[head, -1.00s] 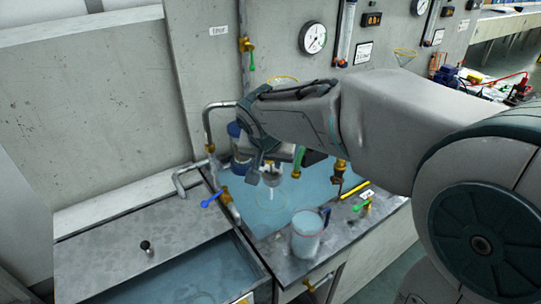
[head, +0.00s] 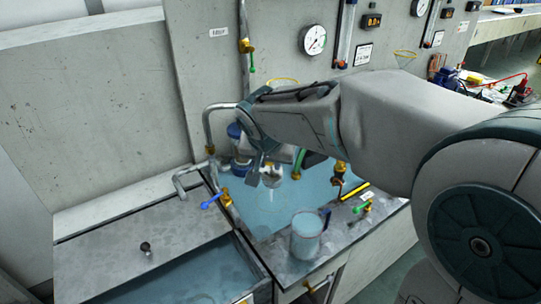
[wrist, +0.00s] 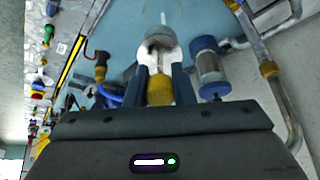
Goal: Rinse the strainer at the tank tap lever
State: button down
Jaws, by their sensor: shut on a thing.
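My gripper (wrist: 158,88) is shut on what looks like the strainer (wrist: 157,48), a pale, partly clear body with a yellow end between the fingers. In the head view the strainer (head: 271,175) shows small beside my gripper (head: 262,174), over the blue worktop. My arm hides part of it. The tap with the blue lever (head: 212,201) is to the left of my gripper, on the pipe at the tank's edge. The tank (head: 150,247) has a grey metal cover with a dark knob, and open bluish water shows in front.
A clear jug (head: 306,236) stands at the worktop's front. A blue-capped cylinder (head: 238,137) stands behind my gripper, close to it in the wrist view (wrist: 208,66). A green lever (head: 362,208) and brass fittings are to the right. The tank cover is mostly clear.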

jog(key=s+r, duration=0.4)
jog(key=s, duration=0.1)
jog(key=shift+a, duration=0.25)
dwell(0.9)
